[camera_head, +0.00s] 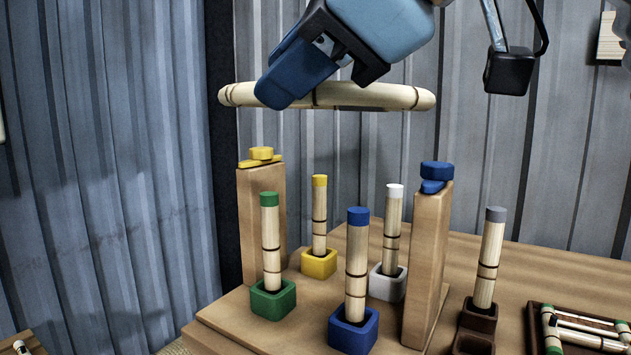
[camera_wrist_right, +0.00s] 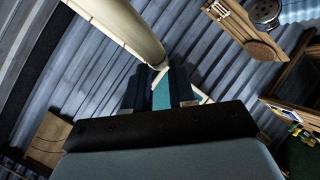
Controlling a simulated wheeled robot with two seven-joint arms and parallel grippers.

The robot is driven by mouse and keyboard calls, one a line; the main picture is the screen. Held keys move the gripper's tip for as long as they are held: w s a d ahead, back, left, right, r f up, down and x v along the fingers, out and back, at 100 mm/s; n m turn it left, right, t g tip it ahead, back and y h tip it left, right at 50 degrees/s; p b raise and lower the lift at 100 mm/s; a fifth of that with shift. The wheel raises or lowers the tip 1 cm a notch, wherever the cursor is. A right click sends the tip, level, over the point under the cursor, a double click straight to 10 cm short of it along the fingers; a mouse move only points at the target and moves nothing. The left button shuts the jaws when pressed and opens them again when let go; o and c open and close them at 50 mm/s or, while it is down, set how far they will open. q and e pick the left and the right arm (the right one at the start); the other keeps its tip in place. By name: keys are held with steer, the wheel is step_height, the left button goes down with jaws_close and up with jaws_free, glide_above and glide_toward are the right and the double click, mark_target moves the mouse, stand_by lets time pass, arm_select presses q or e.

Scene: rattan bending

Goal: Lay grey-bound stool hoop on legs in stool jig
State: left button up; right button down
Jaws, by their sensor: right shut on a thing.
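My right gripper (camera_head: 285,82) is shut on a pale rattan piece, the stool hoop (camera_head: 375,97). In the head view it appears nearly edge-on, roughly level, with dark bands; I cannot make out grey binding. The hoop is raised above the stool jig, apart from it. The jig has two wooden posts, one with a yellow top piece (camera_head: 261,156), one with a blue one (camera_head: 435,172). Between and around them stand upright legs tipped green (camera_head: 270,230), yellow (camera_head: 319,215), blue (camera_head: 356,260) and white (camera_head: 392,225), in matching coloured sockets. The hoop also shows in the right wrist view (camera_wrist_right: 125,28).
A grey-tipped stick (camera_head: 489,258) stands in a brown holder (camera_head: 475,325) right of the jig. A dark tray (camera_head: 538,325) with a small rattan frame lies at the lower right. A corrugated metal wall (camera_head: 130,150) is behind. Bare tabletop (camera_head: 540,270) shows behind the tray.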

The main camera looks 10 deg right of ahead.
steer(key=w+d+f+b, duration=0.1)
steer(key=w+d+f, duration=0.1)
steer(key=w+f, duration=0.4)
steer(key=w+d+f+b, duration=0.2)
steer(key=w+f, duration=0.5)
steer(key=shift+d, duration=0.4)
steer(key=c, duration=0.9)
jaws_free()
steer(key=p+v, duration=0.1)
steer(key=v, duration=1.1)
